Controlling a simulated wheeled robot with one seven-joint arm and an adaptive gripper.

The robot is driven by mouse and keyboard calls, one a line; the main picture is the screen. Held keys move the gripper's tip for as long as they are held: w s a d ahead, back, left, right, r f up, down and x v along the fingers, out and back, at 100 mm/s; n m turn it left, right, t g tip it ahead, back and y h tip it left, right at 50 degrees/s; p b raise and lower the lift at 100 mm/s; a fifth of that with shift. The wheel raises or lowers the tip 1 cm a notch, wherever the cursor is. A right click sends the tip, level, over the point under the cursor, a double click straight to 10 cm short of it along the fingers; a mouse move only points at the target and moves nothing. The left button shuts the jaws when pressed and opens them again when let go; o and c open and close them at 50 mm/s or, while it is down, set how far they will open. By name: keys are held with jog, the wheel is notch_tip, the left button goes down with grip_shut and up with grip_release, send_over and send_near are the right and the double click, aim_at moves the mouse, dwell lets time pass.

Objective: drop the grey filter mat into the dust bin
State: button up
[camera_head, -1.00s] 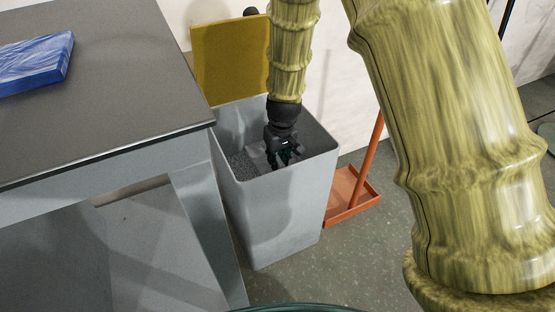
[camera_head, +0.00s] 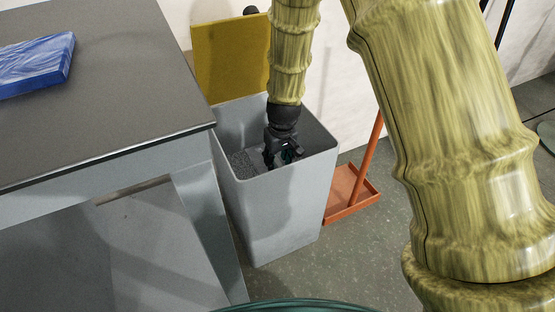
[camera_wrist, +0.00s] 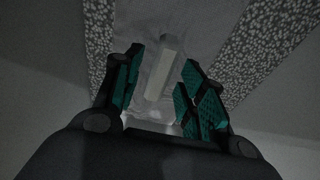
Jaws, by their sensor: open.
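The grey dust bin (camera_head: 275,215) stands on the floor beside the table, open at the top. My gripper (camera_head: 280,160) points down inside it, below the rim. In the wrist view, my gripper (camera_wrist: 160,92) is open, with its green-padded fingers apart. A pale grey, wrinkled slab, apparently the grey filter mat (camera_wrist: 188,45), lies beyond and between the fingertips, with a lighter bar along it. Speckled grey material (camera_wrist: 268,40) shows on both sides of it, and also inside the bin in the head view (camera_head: 243,163). Whether the fingers touch the mat cannot be told.
A dark-topped table (camera_head: 110,100) stands close at the bin's left, with a blue wrapped pack (camera_head: 35,65) on it. A yellow panel (camera_head: 230,60) rises behind the bin. An orange dustpan (camera_head: 352,192) with a handle stands at its right. The bin walls surround my gripper closely.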

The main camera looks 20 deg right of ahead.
jog(key=shift+r+b, duration=0.3)
jog(key=shift+r, duration=0.15)
notch_tip(320, 180, up, 12)
jog(key=s+p, duration=0.1)
jog(key=p, duration=0.4)
jog(key=shift+s+d+p, duration=0.15)
jog(key=shift+s+p, duration=0.25)
jog(key=shift+r, duration=0.1)
